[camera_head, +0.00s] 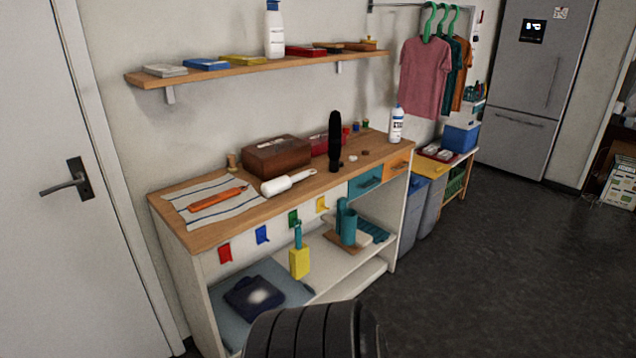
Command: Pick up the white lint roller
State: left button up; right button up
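The white lint roller (288,182) lies on the wooden top of the workbench (180,235), near its front edge. Its thicker end is to the left and its thin handle points right and slightly back. It lies just right of a striped cloth and in front of a brown wooden box. Neither of my grippers shows in the head view. A dark ribbed part at the bottom centre covers some of the lower bench and floor.
An orange tool (218,198) lies on the striped cloth (190,192). Behind the roller are the brown box (277,155) and a tall black object (335,142). A white bottle (396,125) stands at the right end. A wall shelf (230,72) hangs above. Dark floor (500,260) is clear at right.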

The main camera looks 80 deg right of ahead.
aim_at(277, 186)
jog(key=i+z, duration=0.15)
jog(key=z, duration=0.25)
jog(key=i+z, duration=0.15)
jog(key=z, duration=0.3)
jog(key=i+z, duration=0.1)
jog(key=z, duration=0.3)
jog(key=i+j+z, duration=0.15)
jog(key=z, duration=0.3)
jog(key=i+j+z, duration=0.1)
jog(key=z, duration=0.3)
jog(key=j+z, duration=0.2)
jog(key=z, duration=0.25)
jog(key=i, duration=0.05)
